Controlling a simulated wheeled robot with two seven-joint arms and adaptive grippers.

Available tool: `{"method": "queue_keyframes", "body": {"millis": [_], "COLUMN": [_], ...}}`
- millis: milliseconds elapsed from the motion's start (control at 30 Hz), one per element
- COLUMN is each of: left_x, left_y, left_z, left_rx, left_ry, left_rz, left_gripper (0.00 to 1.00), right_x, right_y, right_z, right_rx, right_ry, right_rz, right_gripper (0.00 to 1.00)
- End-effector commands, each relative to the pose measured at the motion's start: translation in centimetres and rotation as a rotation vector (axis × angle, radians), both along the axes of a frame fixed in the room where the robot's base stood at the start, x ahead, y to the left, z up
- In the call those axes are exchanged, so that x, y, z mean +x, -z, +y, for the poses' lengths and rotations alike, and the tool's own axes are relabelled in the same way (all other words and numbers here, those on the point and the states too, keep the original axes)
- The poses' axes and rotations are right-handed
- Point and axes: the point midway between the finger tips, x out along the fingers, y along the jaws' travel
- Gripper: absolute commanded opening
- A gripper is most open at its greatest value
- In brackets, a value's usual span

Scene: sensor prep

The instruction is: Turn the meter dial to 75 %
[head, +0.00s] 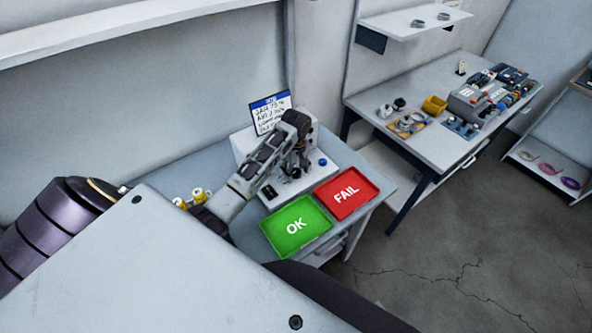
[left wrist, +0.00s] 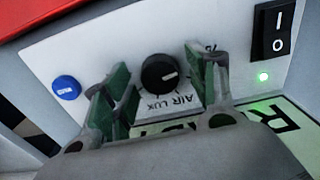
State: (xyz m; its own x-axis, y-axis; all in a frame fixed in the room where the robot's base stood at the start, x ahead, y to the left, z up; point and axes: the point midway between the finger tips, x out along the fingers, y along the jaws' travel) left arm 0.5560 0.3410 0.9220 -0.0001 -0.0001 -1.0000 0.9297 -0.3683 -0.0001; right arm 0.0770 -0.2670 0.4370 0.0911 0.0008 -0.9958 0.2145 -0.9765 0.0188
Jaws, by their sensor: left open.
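The meter dial (left wrist: 158,73) is a round black knob with a white pointer mark on a white panel (left wrist: 98,50) in the left wrist view. Its mark points roughly right, towards a partly hidden "%" label; "AIR LUX" is printed below it. My left gripper (left wrist: 163,88) is open, with one green-padded finger on each side of the dial. I cannot tell whether either finger touches it. In the head view my left gripper (head: 291,160) is at the white meter unit (head: 242,145), and the arm hides the dial. My right gripper is not in view.
A blue button (left wrist: 66,87), a black rocker switch (left wrist: 272,32) and a lit green lamp (left wrist: 263,77) flank the dial. A green OK tray (head: 280,234) and red FAIL tray (head: 366,204) lie in front of the unit. A written board (head: 268,113) stands behind.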

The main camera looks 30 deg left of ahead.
Motion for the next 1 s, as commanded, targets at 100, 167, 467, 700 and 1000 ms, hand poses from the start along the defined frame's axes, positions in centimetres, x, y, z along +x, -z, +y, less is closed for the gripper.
{"method": "queue_keyframes", "body": {"millis": [100,167,467,700,1000], "left_x": [0.0,0.0,0.1,0.1,0.2], "left_y": [-0.3,-0.5,-3.8,-7.4,-9.9], "left_z": [0.0,0.0,0.0,0.1,0.1], "left_rx": [0.0,0.0,-0.001,0.002,0.002], "left_ry": [0.0,0.0,0.0,0.0,0.002], "left_rz": [0.0,0.0,-0.004,-0.004,-0.007], "left_gripper": [0.58,0.58,0.58,0.58,0.58], "right_x": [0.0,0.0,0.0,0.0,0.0], "right_y": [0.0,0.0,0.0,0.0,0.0], "right_z": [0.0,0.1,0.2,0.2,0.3], "right_rx": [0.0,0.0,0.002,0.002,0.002], "right_ry": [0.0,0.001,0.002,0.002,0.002], "right_rz": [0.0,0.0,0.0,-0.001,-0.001], "right_gripper": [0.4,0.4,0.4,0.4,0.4]}}
